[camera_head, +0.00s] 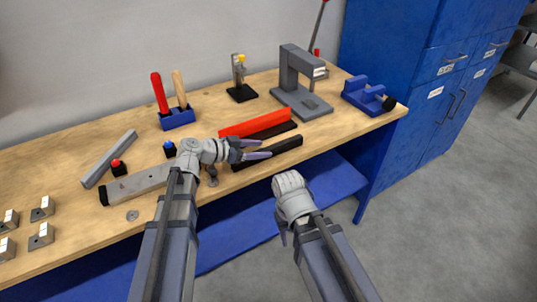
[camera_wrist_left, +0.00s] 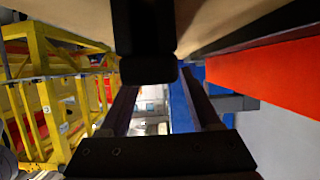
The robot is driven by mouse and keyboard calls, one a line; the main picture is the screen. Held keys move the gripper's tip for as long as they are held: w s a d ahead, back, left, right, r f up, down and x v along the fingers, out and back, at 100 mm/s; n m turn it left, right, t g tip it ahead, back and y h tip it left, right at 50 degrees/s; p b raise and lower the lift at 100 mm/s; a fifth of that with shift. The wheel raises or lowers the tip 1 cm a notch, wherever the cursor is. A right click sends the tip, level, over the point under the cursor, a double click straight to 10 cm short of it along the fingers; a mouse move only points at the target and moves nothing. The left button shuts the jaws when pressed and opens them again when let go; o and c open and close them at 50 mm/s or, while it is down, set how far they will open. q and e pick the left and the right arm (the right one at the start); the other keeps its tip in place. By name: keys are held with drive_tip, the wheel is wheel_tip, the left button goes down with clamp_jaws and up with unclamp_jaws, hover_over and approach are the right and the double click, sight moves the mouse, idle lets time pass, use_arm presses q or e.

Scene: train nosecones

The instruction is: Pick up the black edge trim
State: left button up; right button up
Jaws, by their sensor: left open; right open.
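The black edge trim (camera_head: 284,147) is a long dark bar lying near the front edge of the wooden bench in the head view. My left gripper (camera_head: 265,148) is open over the left part of this bar, with its fingers pointing right. In the left wrist view a black bar (camera_wrist_left: 145,30) comes in from the top, its end between the open fingers of my left gripper (camera_wrist_left: 158,95). I cannot tell whether the fingers touch it. My right gripper (camera_head: 283,240) is open and empty, hanging in front of the bench; its fingers are partly hidden.
A red bar (camera_head: 255,123) lies behind the trim with another dark bar (camera_head: 277,131) beside it. A grey press (camera_head: 295,80) and a blue vise (camera_head: 365,95) stand right. A grey bar (camera_head: 140,184) lies left of my left gripper. A blue shelf (camera_head: 335,183) is below.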

use_arm(q)
drive_tip(key=shift+x, duration=1.25)
drive_tip(key=shift+a, duration=0.1)
drive_tip(key=shift+c, duration=0.3)
clamp_jaws()
